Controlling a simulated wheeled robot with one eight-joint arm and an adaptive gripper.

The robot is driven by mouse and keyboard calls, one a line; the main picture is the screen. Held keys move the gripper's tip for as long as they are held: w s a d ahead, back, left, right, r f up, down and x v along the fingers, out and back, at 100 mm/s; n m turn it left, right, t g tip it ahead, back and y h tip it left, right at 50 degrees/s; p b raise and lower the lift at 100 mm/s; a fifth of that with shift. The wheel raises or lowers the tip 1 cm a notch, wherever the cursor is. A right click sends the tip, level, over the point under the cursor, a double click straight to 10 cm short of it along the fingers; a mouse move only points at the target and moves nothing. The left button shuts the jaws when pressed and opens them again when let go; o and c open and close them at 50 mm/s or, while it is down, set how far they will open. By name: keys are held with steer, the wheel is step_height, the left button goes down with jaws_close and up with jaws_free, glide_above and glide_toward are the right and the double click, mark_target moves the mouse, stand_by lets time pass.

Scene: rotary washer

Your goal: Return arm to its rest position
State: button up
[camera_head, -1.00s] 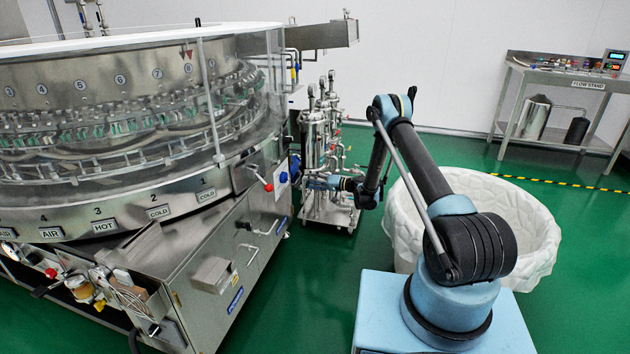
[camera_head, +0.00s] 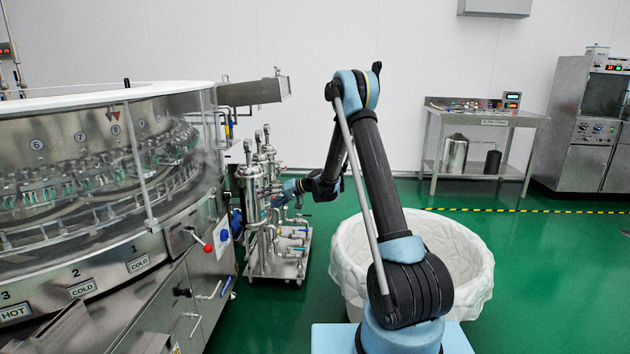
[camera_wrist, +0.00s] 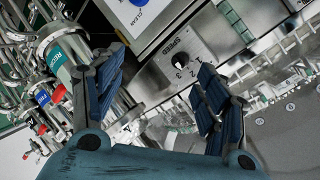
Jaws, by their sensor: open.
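My arm rises from its pale blue base, bends at a high elbow and comes down to my gripper (camera_head: 277,192), which points left. In the head view my gripper is small and hard to make out against the steel filter rack (camera_head: 252,210). In the wrist view my gripper (camera_wrist: 162,72) has its two dark blue fingers spread, with nothing between them. Beyond the fingers is the washer panel with a black SPEED knob (camera_wrist: 180,62), apart from them as far as I can tell.
The rotary washer (camera_head: 90,250) fills the left side. A white lined bin (camera_head: 460,265) stands close behind my arm at the right. A steel flow stand (camera_head: 480,122) and a steel cabinet (camera_head: 580,125) are by the back wall. Green floor is clear at right.

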steer(key=s+d+r+m+h, duration=0.1)
steer(key=s+d+r+h, duration=0.2)
steer(key=s+d+r, duration=0.65)
steer(key=s+d+r+m+h, duration=0.1)
steer(key=s+d+r+h, duration=0.35)
steer(key=s+d, duration=0.75)
steer(key=s+d+f+h, duration=0.1)
steer(key=s+d+f, duration=0.1)
steer(key=s+d, duration=0.4)
steer(key=s+d+f+m+h, duration=0.1)
steer(key=s+d, duration=0.4)
steer(key=s, duration=0.9)
steer(key=s+d+f+m+h, duration=0.1)
steer(key=s+d+f+h, duration=0.2)
steer(key=s+d, duration=0.3)
steer(key=s+f, duration=0.1)
steer(key=s, duration=0.3)
steer(key=shift+s+d+f, duration=0.2)
steer(key=shift+s+d, duration=0.1)
steer(key=shift+s, duration=0.05)
steer(key=shift+h, duration=0.25)
